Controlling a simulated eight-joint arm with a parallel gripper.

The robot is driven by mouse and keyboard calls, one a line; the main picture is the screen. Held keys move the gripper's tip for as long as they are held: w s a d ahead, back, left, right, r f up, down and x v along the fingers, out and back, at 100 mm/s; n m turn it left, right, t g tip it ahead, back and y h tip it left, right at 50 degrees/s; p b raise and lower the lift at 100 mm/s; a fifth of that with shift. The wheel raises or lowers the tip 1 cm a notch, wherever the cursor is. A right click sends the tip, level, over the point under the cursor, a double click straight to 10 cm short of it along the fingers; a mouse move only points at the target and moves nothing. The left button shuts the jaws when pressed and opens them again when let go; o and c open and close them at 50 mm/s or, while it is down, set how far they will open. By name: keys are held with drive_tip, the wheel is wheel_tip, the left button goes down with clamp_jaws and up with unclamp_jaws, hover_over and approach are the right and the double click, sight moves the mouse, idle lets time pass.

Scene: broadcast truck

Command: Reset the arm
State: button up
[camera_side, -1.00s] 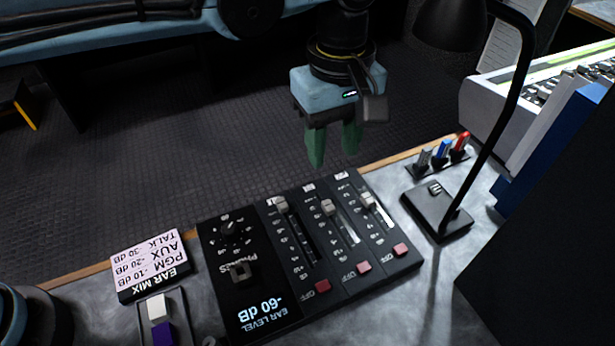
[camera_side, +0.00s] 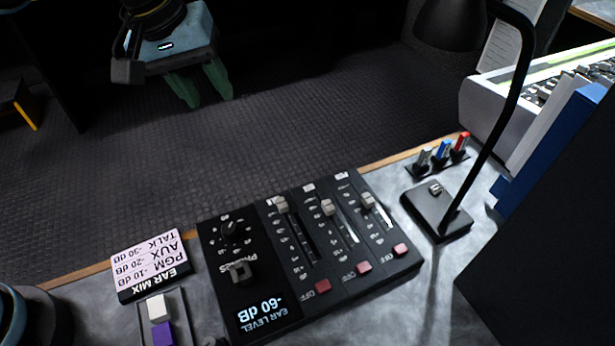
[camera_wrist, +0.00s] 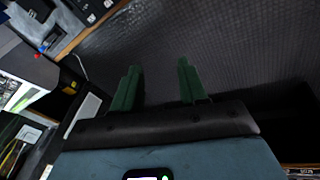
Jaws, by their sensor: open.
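My gripper (camera_side: 204,88) is at the upper left of the side view, over the dark ribbed floor and well away from the desk. Its two green fingers are apart with nothing between them. In the wrist view the green fingers (camera_wrist: 160,82) also stand apart and empty, with the floor behind them. The black mixer panel (camera_side: 310,245) lies on the desk, with three faders, three pink buttons, a knob and a display reading -60 dB.
The grey desk (camera_side: 420,290) holds an ear mix card (camera_side: 150,262), a lamp (camera_side: 440,210) and a small rack of coloured pieces (camera_side: 440,155). A white console (camera_side: 530,100) stands at the right. The ribbed floor (camera_side: 300,120) around my gripper is clear.

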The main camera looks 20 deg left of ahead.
drive_tip(key=s+a+f+m+t, duration=0.2)
drive_tip(key=s+a+f, duration=0.1)
drive_tip(key=a, duration=0.4)
drive_tip(key=s+a+f+m+t+y, duration=0.1)
drive_tip(key=s+a+f+m+t, duration=0.1)
drive_tip(key=s+a, duration=0.3)
drive_tip(key=a, duration=0.3)
drive_tip(key=shift+s+a+f+m, duration=0.2)
drive_tip(key=shift+a+f+m, duration=0.05)
drive_tip(key=shift+f+m, duration=0.15)
